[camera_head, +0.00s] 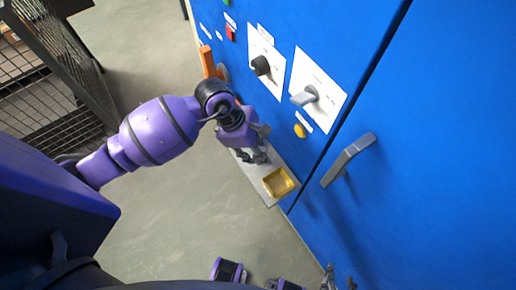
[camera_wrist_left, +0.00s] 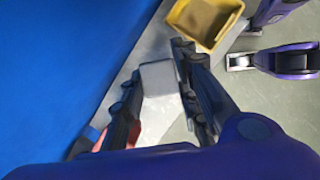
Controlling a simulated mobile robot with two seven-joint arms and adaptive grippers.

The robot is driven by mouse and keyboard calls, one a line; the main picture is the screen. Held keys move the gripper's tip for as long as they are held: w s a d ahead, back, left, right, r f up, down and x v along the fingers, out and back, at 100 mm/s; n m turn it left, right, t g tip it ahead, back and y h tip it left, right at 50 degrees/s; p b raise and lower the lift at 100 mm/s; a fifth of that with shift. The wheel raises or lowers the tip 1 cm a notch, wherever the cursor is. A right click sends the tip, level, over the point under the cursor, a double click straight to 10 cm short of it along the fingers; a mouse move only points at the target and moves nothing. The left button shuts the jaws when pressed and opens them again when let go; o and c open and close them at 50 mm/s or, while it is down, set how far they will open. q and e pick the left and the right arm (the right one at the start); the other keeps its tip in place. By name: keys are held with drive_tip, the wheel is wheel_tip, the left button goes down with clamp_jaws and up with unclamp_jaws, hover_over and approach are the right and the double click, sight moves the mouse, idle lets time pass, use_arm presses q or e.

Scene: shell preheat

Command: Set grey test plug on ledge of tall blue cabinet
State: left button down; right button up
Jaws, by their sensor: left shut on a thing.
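The tall blue cabinet (camera_head: 440,80) fills the right of the head view. Its grey ledge (camera_head: 257,187) sticks out low on the front and also shows in the left wrist view (camera_wrist_left: 149,42). My left gripper (camera_head: 258,155) is over the ledge, beside a yellow tray. In the left wrist view it is shut on the grey test plug (camera_wrist_left: 160,79), a pale block between the two fingers. I cannot tell whether the plug touches the ledge. My right gripper (camera_head: 339,279) shows at the bottom edge of the head view, its fingertips apart and empty.
The yellow tray (camera_head: 279,182) sits on the ledge's near end. An orange handle (camera_head: 208,62), knobs (camera_head: 261,66) and a grey door handle (camera_head: 348,159) stick out from the cabinet. A dark mesh rack (camera_head: 55,65) stands at the upper left. The floor between is clear.

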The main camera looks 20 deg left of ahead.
use_arm(q)
drive_tip(key=shift+f, duration=0.1)
drive_tip(key=c, duration=1.8)
unclamp_jaws()
drive_tip(key=shift+f, duration=0.1)
drive_tip(key=o, duration=0.5)
drive_tip(key=shift+c, duration=0.2)
drive_tip(key=shift+r, duration=0.3)
drive_tip(key=v, duration=1.2)
drive_tip(key=shift+d, duration=0.1)
